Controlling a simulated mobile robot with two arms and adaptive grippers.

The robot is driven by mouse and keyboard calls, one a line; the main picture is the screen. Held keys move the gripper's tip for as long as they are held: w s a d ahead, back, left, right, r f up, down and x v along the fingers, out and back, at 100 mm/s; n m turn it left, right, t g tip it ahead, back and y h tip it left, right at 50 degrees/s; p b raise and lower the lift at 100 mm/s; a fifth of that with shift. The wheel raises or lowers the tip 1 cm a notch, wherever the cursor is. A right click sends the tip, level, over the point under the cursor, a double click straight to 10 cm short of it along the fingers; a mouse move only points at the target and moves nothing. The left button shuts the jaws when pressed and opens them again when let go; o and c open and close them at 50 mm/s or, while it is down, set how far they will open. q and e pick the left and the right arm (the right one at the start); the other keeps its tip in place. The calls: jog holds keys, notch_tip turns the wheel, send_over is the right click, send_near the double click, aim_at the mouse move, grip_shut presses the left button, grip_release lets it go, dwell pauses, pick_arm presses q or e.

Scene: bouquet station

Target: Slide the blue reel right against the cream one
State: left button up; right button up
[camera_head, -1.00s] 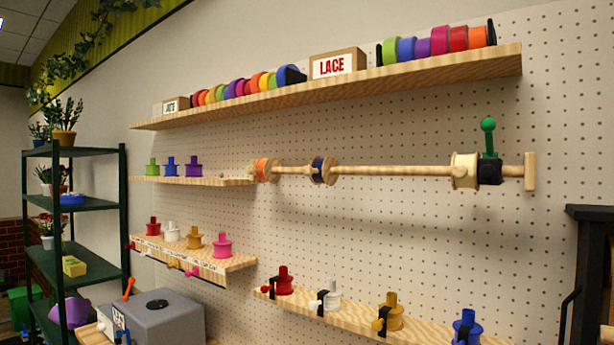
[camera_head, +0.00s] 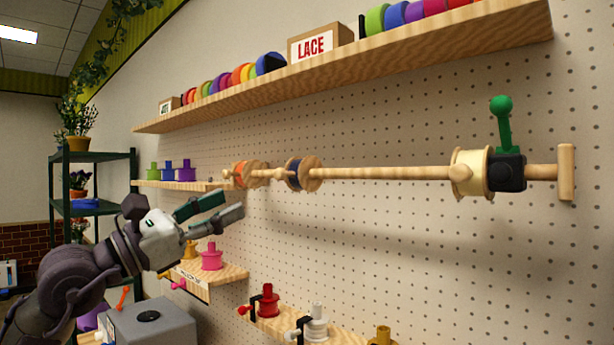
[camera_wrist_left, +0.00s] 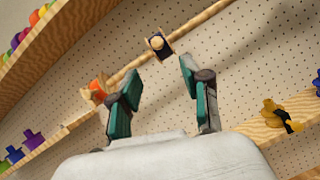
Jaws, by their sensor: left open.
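The blue reel (camera_head: 294,173) has wooden flanges and sits on the horizontal wooden rod (camera_head: 390,173), left of its middle. The cream reel (camera_head: 470,173) is far to the right on the same rod, with a long bare stretch between the two. My left gripper (camera_head: 222,206) is open and empty, below and left of the blue reel, apart from it. In the left wrist view the blue reel (camera_wrist_left: 158,44) shows beyond the open fingers (camera_wrist_left: 158,88), nearly between them. My right gripper is not in view.
An orange reel (camera_head: 246,174) is on the rod left of the blue one. A black clamp with a green handle (camera_head: 503,125) sits against the cream reel's right side. A shelf with a LACE box (camera_head: 315,45) is above; spool shelves (camera_head: 205,283) are below.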

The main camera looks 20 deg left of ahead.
aim_at(276, 175)
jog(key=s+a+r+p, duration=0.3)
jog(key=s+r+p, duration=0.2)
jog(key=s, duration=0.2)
pick_arm(q)
jog(key=x, duration=0.2)
jog(key=r+p+x, duration=0.1)
jog(key=x, duration=0.5)
jog(key=shift+s+r+p, duration=0.15)
jog(key=shift+r+p, duration=0.1)
jog(key=shift+p, duration=0.15)
jog(key=p+x, duration=0.1)
jog(key=x, duration=0.2)
jog(key=shift+f+p, duration=0.1)
jog(key=shift+p, duration=0.25)
jog(key=shift+w+d, duration=0.1)
jog(key=shift+w, duration=0.15)
jog(key=shift+w+d, duration=0.1)
jog(key=shift+w, duration=0.1)
jog(key=c, duration=0.8)
grip_shut()
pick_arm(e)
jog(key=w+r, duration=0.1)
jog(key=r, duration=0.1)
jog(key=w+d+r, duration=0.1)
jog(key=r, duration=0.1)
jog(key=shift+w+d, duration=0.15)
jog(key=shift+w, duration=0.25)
